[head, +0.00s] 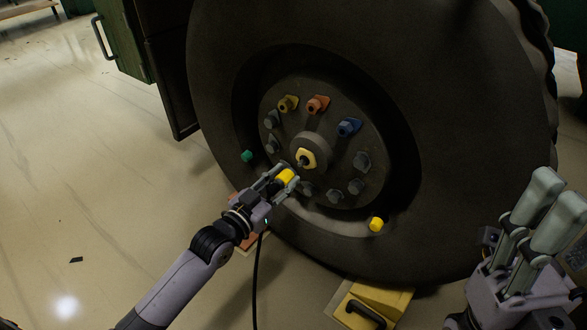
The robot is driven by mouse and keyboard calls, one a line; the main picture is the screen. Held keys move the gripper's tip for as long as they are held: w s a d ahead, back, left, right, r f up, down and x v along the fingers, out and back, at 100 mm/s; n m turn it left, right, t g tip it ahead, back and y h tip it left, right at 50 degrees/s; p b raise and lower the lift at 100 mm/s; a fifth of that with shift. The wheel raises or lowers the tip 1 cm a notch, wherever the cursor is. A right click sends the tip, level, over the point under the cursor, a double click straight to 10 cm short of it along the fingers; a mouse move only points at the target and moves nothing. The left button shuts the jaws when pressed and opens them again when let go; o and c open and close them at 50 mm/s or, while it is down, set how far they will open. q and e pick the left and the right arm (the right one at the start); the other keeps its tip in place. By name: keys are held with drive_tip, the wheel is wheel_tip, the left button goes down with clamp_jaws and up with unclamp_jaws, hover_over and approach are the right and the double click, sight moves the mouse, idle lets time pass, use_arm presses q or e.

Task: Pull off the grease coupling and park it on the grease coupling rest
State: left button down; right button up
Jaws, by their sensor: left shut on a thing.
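My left gripper (285,178) is shut on a yellow coupling (286,176), just below and left of the wheel hub's centre. A dark hose (257,280) hangs down from beside this gripper. The hub centre has a fitting with a yellow collar (307,158). The coupling looks apart from it, though the depth between them is hard to judge. My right gripper (556,203) is at the lower right, away from the hub, with nothing seen between its fingers; its opening is unclear. I cannot pick out the grease coupling rest.
The large tyre (470,150) fills the middle. A green knob (247,156) and a yellow one (376,224) sit farther out. A yellow block (385,298) is below. Floor (90,200) at left is mostly clear.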

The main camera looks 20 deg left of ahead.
sight(270, 194)
use_arm(q)
drive_tip(key=shift+p+v, duration=1.05)
drive_tip(key=shift+v, duration=1.25)
drive_tip(key=shift+r, duration=0.1)
drive_tip(key=shift+s+d, duration=0.1)
